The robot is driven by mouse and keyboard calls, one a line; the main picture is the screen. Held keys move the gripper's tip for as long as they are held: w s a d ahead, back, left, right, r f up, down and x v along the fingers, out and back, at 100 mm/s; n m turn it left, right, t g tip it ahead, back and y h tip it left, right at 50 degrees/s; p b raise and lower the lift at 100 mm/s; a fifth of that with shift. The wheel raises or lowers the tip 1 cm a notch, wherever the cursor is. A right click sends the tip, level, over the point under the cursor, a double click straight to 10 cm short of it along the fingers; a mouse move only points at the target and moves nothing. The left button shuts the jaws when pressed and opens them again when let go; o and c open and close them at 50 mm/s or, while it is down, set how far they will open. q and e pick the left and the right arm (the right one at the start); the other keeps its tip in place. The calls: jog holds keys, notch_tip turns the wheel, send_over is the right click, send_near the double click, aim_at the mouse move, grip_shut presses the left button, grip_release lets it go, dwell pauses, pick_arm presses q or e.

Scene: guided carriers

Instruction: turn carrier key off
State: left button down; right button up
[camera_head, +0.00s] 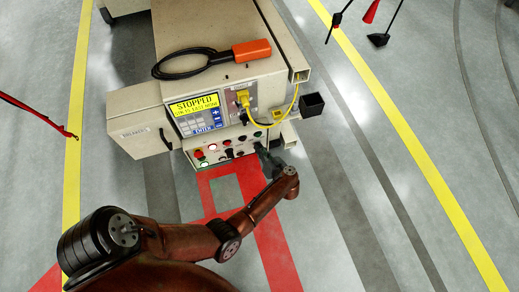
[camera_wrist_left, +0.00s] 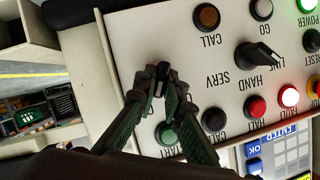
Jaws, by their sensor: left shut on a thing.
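The carrier's control panel (camera_head: 222,152) faces me with buttons and knobs; it fills much of the left wrist view (camera_wrist_left: 120,35), with its labels upside down. My left gripper (camera_head: 262,150) reaches the panel's lower right part. In the left wrist view its two fingers (camera_wrist_left: 160,84) meet around a small dark part of the panel, which fits the carrier key. The fingers hide most of it, so its turned position cannot be told. A green button (camera_wrist_left: 166,133) sits right by the fingers. My right gripper is in neither view.
A black selector knob (camera_wrist_left: 250,55) and a brown button (camera_wrist_left: 207,17) are near the fingers. A display (camera_head: 195,104) reads STOPPED. A yellow cable (camera_head: 270,118) hangs at the right of the panel. An orange-ended black cable (camera_head: 251,50) lies on top.

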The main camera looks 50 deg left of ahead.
pick_arm(q)
jog(key=shift+r+n+t+p, duration=0.25)
jog(key=shift+n+t+p, duration=0.05)
jog(key=shift+p, duration=0.3)
jog(key=n+t+p, duration=0.1)
jog(key=p, duration=0.1)
jog(key=n+t+h+p, duration=0.1)
jog(key=n+p, duration=0.1)
jog(key=shift+s+h, duration=0.2)
jog(key=shift+h, duration=0.1)
jog(key=shift+s+f+n+t+h+p, duration=0.15)
jog(key=shift+n+t+p, duration=0.1)
jog(key=shift+n+t, duration=0.6)
jog(key=shift+f+n+t+h+p, duration=0.2)
jog(key=shift+n+t, duration=0.25)
jog(key=shift+n, duration=0.7)
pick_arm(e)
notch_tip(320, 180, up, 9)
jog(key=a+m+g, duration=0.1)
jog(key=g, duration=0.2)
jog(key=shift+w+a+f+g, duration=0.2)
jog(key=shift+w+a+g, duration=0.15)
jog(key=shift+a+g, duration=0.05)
pick_arm(q)
jog(key=shift+a, duration=0.1)
jog(key=c, duration=2)
grip_release()
